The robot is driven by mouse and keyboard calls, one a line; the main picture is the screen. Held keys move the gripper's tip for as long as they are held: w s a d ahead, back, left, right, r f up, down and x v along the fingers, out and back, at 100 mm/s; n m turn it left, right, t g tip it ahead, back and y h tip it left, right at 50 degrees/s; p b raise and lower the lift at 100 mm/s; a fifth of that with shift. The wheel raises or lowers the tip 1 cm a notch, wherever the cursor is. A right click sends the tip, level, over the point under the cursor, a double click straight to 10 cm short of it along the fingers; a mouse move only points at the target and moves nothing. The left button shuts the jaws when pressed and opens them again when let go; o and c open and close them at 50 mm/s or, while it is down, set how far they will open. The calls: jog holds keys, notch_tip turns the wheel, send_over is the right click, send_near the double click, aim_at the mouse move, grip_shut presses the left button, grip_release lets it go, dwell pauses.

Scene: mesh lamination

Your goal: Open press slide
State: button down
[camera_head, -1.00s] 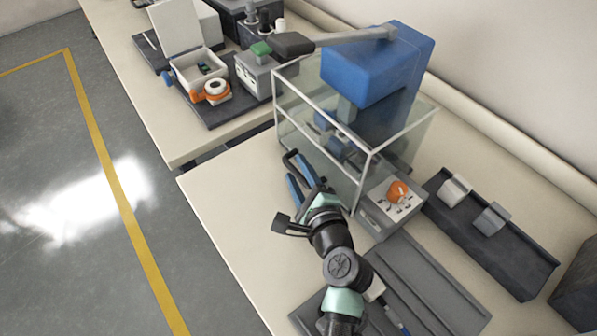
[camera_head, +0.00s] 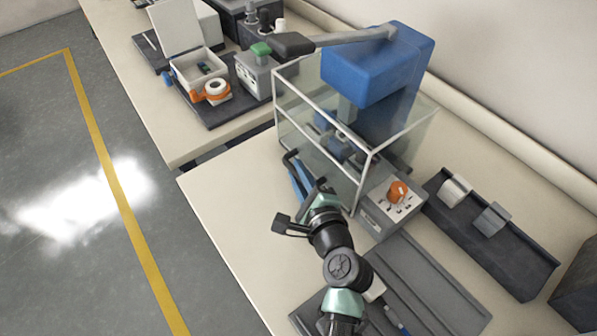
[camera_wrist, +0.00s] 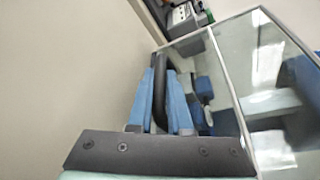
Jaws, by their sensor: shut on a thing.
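The press is a blue machine (camera_head: 372,68) inside a clear guard box (camera_head: 368,165). Blue and grey parts show dimly through the panes, and I cannot tell the slide apart clearly. A black bar handle (camera_head: 291,164) sticks out at the box's near left side; it also shows in the wrist view (camera_wrist: 160,92). My gripper (camera_head: 301,178) has blue fingers (camera_wrist: 178,105), one on each side of the handle, shut on it. The handle's far end meets the box frame in the wrist view.
An orange-knobbed control box (camera_head: 371,217) stands right of the guard box, close to my arm. A dark rail tray (camera_head: 500,262) lies further right. A grey tray (camera_head: 435,290) lies near my wrist. The table (camera_head: 225,200) is clear on the left.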

jog(key=shift+s, duration=0.1)
dwell(0.6)
jog(key=s+a+p, duration=0.2)
jog(key=a, duration=0.2)
jog(key=s+a+p, duration=0.2)
jog(key=s+a, duration=0.1)
jog(key=a, duration=0.1)
jog(key=s+a+p, duration=0.2)
jog(key=s+a, duration=0.1)
jog(key=shift+s+a+p, duration=0.25)
jog(key=shift+a+p, duration=0.05)
jog(key=shift+a, duration=0.1)
jog(key=c, duration=0.8)
grip_release()
jog(key=shift+c, duration=0.2)
jog(key=shift+d, duration=0.1)
jog(key=b+v, duration=0.2)
jog(key=v, duration=1)
jog(key=shift+f+b, duration=0.1)
jog(key=shift+b, duration=0.3)
jog(key=shift+s+d, duration=0.1)
jog(key=shift+s, duration=0.3)
